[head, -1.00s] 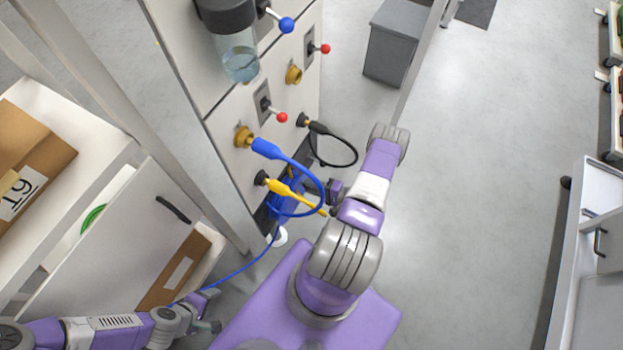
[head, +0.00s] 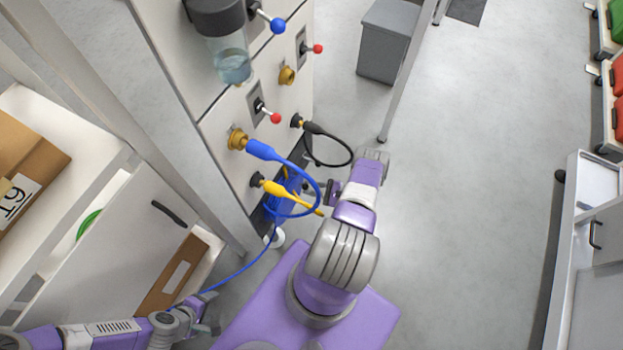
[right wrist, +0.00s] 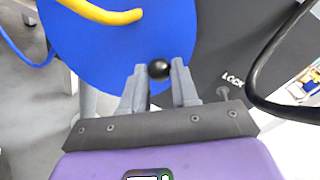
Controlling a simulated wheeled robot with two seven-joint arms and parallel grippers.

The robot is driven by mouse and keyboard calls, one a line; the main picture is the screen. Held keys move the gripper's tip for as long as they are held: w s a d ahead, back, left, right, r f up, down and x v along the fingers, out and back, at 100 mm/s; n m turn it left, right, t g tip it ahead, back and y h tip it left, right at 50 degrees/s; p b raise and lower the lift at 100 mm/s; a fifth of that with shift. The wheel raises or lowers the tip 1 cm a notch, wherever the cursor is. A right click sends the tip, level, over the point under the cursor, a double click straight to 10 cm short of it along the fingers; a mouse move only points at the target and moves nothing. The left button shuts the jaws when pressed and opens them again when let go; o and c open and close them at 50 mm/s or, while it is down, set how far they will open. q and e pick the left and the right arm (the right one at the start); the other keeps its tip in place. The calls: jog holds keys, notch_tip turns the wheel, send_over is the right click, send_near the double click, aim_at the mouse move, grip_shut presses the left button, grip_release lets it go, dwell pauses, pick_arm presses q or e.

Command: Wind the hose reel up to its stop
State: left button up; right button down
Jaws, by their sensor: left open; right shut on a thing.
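The blue hose reel (head: 284,200) is low on the cabinet front, partly hidden behind the yellow and blue cables and my right arm. In the right wrist view its blue disc (right wrist: 100,50) fills the upper left, with a black crank knob (right wrist: 159,69) near its lower right edge. My right gripper (right wrist: 160,84) is shut on this knob, one finger on each side. A thin blue hose (head: 242,267) runs from the reel down to the lower left. My left gripper (head: 212,316) is open near the hose at the lower left; whether they touch is unclear.
The yellow cable (head: 290,195), blue cable (head: 262,150) and black cable (head: 315,129) hang from the panel close to the reel. "LOCK" lettering (right wrist: 233,77) is right of the disc. Open floor (head: 470,160) lies right.

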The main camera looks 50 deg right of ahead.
jog(key=shift+s+f+m, duration=0.1)
jog(key=shift+f+m, duration=0.15)
jog(key=shift+m, duration=0.05)
jog(key=c, duration=0.9)
grip_release()
jog(key=shift+o, duration=0.2)
jog(key=v, duration=0.7)
jog(key=shift+s, duration=0.2)
jog(key=shift+d+r, duration=0.1)
